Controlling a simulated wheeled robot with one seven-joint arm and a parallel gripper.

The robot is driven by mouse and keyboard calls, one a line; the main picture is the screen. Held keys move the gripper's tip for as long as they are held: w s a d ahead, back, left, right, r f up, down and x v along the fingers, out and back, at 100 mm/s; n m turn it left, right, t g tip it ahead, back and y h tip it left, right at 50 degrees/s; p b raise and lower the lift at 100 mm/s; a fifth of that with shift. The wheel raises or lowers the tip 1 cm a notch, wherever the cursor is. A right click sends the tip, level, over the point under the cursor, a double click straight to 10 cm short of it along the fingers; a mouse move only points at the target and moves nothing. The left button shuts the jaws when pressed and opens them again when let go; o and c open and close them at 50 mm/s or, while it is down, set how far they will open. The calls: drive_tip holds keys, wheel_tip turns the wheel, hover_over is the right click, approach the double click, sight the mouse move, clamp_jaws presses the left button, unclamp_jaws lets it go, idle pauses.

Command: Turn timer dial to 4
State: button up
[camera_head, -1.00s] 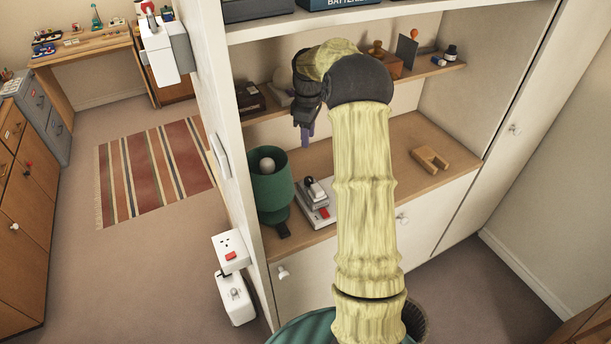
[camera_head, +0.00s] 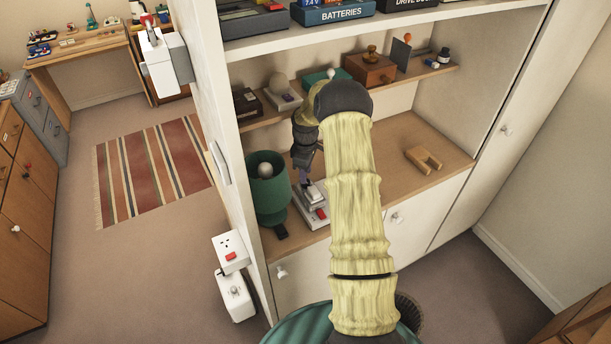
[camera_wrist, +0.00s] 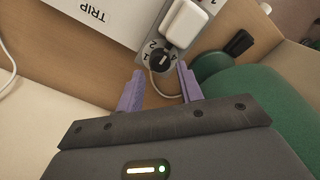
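The timer dial (camera_wrist: 160,58) is a small round black knob on a light panel in the wrist view, with numerals printed around it. A 4 seems to be at its right and a 2 at its upper left. Its pointer setting is too small to read surely. My gripper (camera_wrist: 159,80) is open, its two purple fingers apart, with the dial just beyond and between the fingertips and no clear contact. In the head view my gripper (camera_head: 304,174) is over the back of the timer unit (camera_head: 312,212) on the shelf; the dial is hidden there.
A white block (camera_wrist: 187,22) sits beside the dial, and a panel marked TRIP (camera_wrist: 97,10) is at upper left. A green lamp (camera_head: 268,190) stands close left of the unit. A wooden holder (camera_head: 424,160) lies right. An upper shelf (camera_head: 400,30) overhangs.

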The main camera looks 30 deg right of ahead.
drive_tip(key=shift+f+p, duration=0.45)
drive_tip(key=shift+f, duration=1.4)
drive_tip(key=c, duration=0.7)
drive_tip(key=shift+c, duration=0.2)
drive_tip(key=shift+m+b, duration=0.5)
drive_tip(key=shift+b, duration=0.05)
